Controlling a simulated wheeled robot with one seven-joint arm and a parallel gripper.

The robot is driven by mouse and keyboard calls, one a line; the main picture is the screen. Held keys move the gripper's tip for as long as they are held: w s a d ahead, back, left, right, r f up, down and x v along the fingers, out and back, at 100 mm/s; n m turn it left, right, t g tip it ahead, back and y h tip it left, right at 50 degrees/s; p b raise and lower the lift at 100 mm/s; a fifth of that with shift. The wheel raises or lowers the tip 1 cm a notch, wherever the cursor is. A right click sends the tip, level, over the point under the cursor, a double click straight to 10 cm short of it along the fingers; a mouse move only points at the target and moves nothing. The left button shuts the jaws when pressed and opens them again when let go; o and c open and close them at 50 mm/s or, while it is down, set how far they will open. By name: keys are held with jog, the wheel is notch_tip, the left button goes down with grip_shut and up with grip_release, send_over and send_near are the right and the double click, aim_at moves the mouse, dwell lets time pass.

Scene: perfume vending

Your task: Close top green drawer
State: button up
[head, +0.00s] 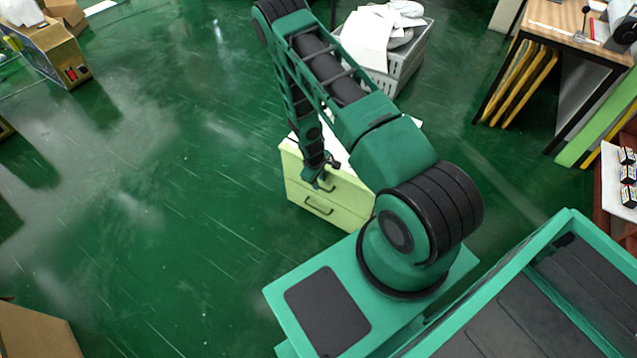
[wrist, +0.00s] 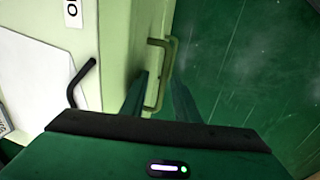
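The pale green drawer unit (head: 342,214) stands on the floor in the head view, with a dark handle (head: 318,208) on its lower drawer. My gripper (head: 321,181) is at the front of the upper drawer, and hides part of it. In the wrist view my gripper (wrist: 160,90) has two dark fingers apart, on either side of a pale green bar handle (wrist: 168,60). I cannot tell whether they touch it. A black handle (wrist: 82,83) and a white label (wrist: 72,12) show on the pale surface to the left. How far the top drawer stands out is unclear.
A grey crate (head: 405,68) with white items stands behind the drawer unit. A wooden-topped table (head: 565,22) is at the upper right, and cardboard boxes (head: 45,45) are at the upper left. The green floor (head: 170,200) left of the unit is clear.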

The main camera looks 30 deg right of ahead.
notch_tip(320, 180, up, 9)
jog(key=a, duration=0.1)
jog(key=shift+s+a, duration=0.25)
jog(key=shift+s, duration=0.05)
jog(key=shift+r, duration=0.1)
dwell(0.3)
jog(key=s+d+r+m, duration=0.2)
jog(key=r, duration=0.8)
jog(key=s+d+r+m, duration=0.1)
jog(key=s+r+m, duration=0.1)
jog(key=r, duration=0.7)
jog(key=s+d+r+m, duration=0.1)
jog(key=s+d+r, duration=0.1)
jog(key=r, duration=0.8)
jog(key=s+a+r+m+y, duration=0.1)
jog(key=s+a+r+m, duration=0.1)
jog(key=s+r, duration=0.7)
jog(key=s+a+r+m+g+y, duration=0.1)
jog(key=s+r+m, duration=0.3)
jog(key=s+r, duration=0.4)
jog(key=s+a, duration=0.1)
jog(key=s, duration=0.6)
jog(key=shift+r, duration=0.4)
